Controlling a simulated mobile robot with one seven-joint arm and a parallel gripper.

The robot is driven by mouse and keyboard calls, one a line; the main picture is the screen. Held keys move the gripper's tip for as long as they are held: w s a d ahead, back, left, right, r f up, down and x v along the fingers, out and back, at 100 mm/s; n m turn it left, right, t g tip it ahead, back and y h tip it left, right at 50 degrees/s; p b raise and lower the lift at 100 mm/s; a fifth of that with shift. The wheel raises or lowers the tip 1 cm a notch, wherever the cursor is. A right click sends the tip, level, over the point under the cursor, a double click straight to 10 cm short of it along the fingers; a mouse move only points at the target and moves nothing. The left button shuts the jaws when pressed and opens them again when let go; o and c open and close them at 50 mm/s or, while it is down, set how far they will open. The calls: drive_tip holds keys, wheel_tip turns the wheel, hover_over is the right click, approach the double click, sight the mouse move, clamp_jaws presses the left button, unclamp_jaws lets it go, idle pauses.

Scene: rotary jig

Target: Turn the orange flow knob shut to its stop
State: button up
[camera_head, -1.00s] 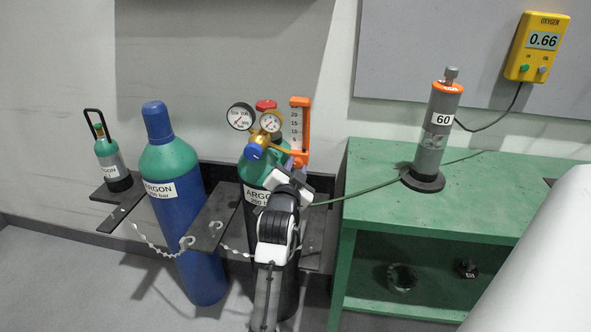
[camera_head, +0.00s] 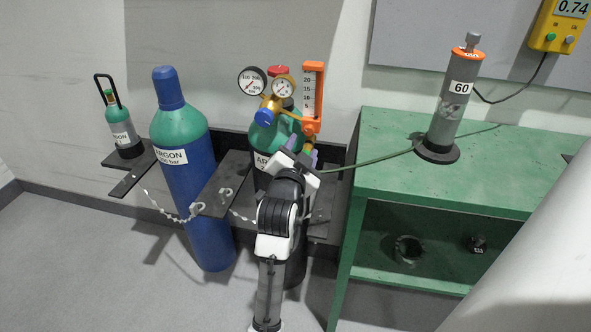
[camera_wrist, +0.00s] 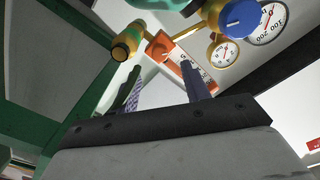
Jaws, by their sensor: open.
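The flowmeter (camera_head: 313,88) has an orange frame and a white scale, and stands right of the two gauges. Orange at its lower end (camera_head: 311,127) seems to be where the flow knob is; I cannot separate knob from frame for sure. In the wrist view this orange part (camera_wrist: 162,46) carries a small white mark and lies beyond the fingertips. My gripper (camera_head: 302,157) is just below it in the head view. In the wrist view my gripper (camera_wrist: 161,67) is open, with nothing seen held between its fingers. The knob's angle is not readable.
The blue regulator knob (camera_head: 264,117) and gauges (camera_head: 252,80) are close by. A green hose (camera_head: 370,162) runs to the grey cylinder marked 60 (camera_head: 452,105) on the green bench (camera_head: 395,125). Another argon bottle (camera_head: 185,170) stands left. The oxygen meter (camera_head: 556,25) reads 0.74.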

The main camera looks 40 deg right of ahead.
drive_tip(key=b+v, duration=0.1)
drive_tip(key=v, duration=0.6)
drive_tip(key=shift+a, duration=0.2)
